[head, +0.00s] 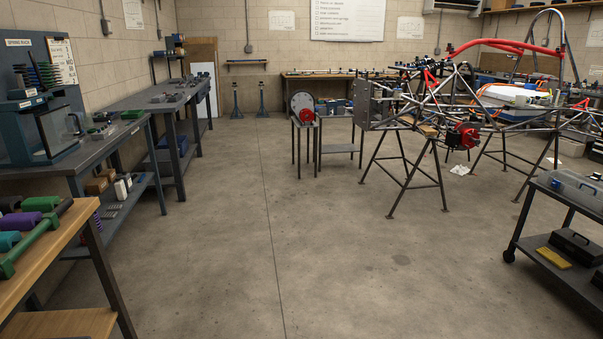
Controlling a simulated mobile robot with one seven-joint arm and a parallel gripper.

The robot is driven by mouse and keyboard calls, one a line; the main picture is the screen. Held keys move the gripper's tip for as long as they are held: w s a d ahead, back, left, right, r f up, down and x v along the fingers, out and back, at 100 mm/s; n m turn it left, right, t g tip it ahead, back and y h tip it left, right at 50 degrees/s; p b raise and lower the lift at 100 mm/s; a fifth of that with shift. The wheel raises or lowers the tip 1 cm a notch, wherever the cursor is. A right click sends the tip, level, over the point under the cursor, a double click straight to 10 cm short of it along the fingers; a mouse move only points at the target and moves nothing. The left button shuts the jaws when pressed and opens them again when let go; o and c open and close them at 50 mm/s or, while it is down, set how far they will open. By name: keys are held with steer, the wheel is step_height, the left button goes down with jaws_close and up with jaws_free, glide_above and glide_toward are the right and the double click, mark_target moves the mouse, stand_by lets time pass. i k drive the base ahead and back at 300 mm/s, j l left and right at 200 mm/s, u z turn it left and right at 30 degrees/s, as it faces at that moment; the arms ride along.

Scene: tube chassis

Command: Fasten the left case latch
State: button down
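A grey case (572,188) lies on the top of a dark cart at the right edge of the head view. It is cut off by the picture's edge. It looks closed, but I cannot make out its latches or their state at this distance. A smaller black case with a handle (577,246) sits on the cart's lower shelf. I cannot tell from the picture alone which case the task means. My gripper is not in view.
The dark cart (530,207) stands on wheels at the right. A tube chassis (440,110) rests on stands at the back right. Workbenches (150,98) line the left wall, with a wooden table (50,245) at near left. The concrete floor (330,250) between is clear.

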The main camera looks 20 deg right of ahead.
mark_target(555, 183)
steer(key=i+z, duration=0.25)
steer(key=i, duration=1)
steer(key=i+z, duration=0.35)
steer(key=i, duration=0.2)
steer(key=i+j+z, duration=0.2)
steer(key=i+z, duration=0.15)
steer(key=i, duration=0.2)
steer(key=i+z, duration=0.55)
steer(key=z, duration=0.2)
steer(key=i+z, duration=0.7)
steer(key=i+j+z, duration=0.15)
steer(key=z, duration=0.15)
steer(key=i, duration=0.05)
